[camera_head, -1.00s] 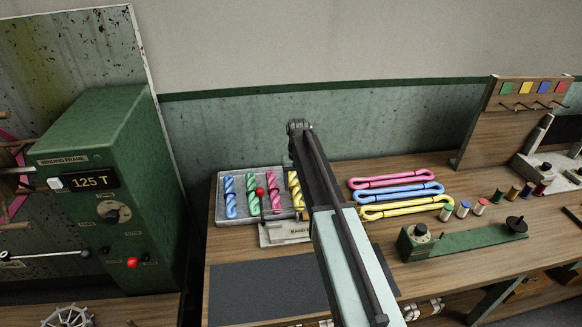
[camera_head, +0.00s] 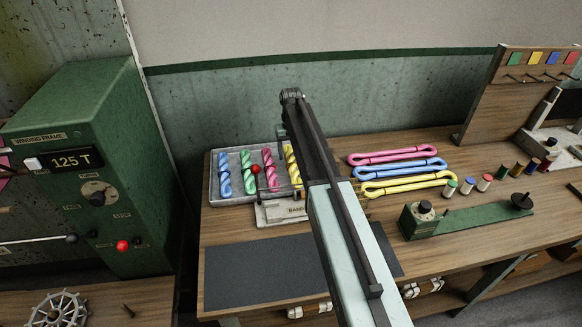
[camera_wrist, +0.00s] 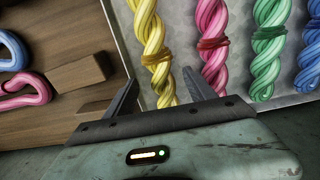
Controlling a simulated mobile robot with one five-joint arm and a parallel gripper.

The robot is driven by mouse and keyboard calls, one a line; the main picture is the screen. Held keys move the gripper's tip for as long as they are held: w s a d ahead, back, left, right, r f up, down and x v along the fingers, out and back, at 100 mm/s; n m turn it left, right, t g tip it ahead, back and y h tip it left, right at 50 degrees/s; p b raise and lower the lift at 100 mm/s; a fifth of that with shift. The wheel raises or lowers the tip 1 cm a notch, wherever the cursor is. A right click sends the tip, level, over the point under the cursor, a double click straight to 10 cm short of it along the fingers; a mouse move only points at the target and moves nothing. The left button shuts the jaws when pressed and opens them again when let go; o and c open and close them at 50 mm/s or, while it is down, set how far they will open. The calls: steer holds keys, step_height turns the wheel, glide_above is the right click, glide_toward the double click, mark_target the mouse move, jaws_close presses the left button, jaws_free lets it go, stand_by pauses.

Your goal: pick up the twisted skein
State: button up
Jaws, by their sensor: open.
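Twisted skeins lie side by side in a grey metal tray (camera_head: 236,200): blue (camera_head: 224,175), green (camera_head: 248,172), pink (camera_head: 270,170) and yellow (camera_head: 292,163), the last partly behind my arm. The wrist view shows the yellow twisted skein (camera_wrist: 150,42) with a dark yellow tie around it. My gripper (camera_wrist: 160,86) is open there. Its two fingers stand either side of the yellow skein's near end, and nothing is gripped. The pink twisted skein (camera_wrist: 212,40) is just right of the right finger. In the head view my arm hides the gripper.
Untwisted pink (camera_head: 390,157), blue (camera_head: 400,171) and yellow (camera_head: 410,187) skeins lie right of my arm. Wooden blocks (camera_wrist: 75,76) are close left of my gripper. A dark mat (camera_head: 250,272) is clear.

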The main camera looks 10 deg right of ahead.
mark_target(291, 158)
step_height(291, 158, down, 3)
steer(key=shift+f+b, duration=0.15)
steer(key=shift+b, duration=0.85)
steer(key=shift+s+r, duration=0.1)
steer(key=shift+r, duration=0.1)
steer(key=shift+c, duration=0.6)
jaws_close()
